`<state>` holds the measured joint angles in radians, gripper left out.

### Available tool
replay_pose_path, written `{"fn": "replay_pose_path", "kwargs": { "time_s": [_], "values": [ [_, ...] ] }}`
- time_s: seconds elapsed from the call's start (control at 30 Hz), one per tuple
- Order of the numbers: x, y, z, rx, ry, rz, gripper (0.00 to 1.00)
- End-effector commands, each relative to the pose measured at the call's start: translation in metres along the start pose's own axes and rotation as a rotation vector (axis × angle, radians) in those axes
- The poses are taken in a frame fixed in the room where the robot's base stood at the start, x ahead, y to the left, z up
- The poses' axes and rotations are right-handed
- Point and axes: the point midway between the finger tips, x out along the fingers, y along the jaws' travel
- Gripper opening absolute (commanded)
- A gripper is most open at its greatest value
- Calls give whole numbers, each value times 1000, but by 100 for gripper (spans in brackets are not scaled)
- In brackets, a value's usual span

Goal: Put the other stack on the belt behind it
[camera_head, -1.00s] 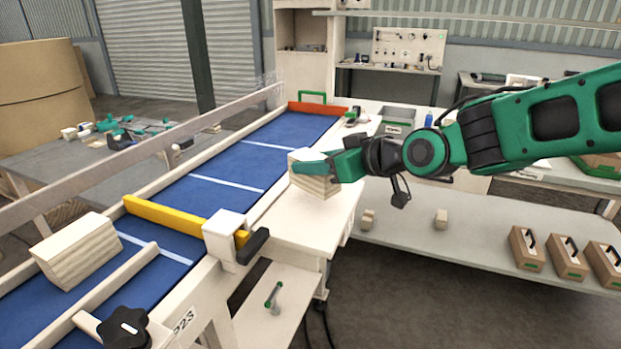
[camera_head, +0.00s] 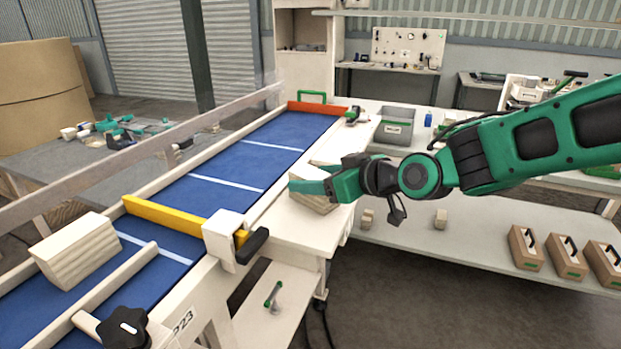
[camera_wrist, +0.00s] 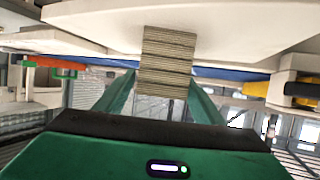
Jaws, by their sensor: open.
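One pale layered stack (camera_head: 70,250) sits on the near part of the blue belt (camera_head: 225,180), in front of the yellow bar. The other stack (camera_head: 318,206) is at the white side table (camera_head: 300,232), right of the belt, partly hidden by my gripper (camera_head: 306,183). My gripper (camera_wrist: 155,92) is open. Whether the stack rests fully flat on the table is hard to tell.
A yellow bar (camera_head: 165,213) crosses the belt, with a white post and black handle at its right end. An orange-red stop (camera_head: 318,107) closes the far end. The belt between them is clear. A grey bin (camera_head: 397,125) stands behind my arm.

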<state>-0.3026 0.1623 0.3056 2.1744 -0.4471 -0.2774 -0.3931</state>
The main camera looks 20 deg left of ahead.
Motion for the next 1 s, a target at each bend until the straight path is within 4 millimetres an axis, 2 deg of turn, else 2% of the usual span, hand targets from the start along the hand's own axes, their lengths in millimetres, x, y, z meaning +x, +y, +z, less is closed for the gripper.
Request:
{"fn": "replay_pose_path", "kwargs": {
  "time_s": [0.13,0.27,0.7,0.83,1.0],
  "values": [
    [-5,0,-2,-1,0,1,62],
    [-21,1,-2,0,1,4,62],
    [-99,1,-2,0,1,3,62],
    [-112,0,-2,-1,0,1,62],
    [-120,0,-1,0,0,-1,62]
  ]
}}
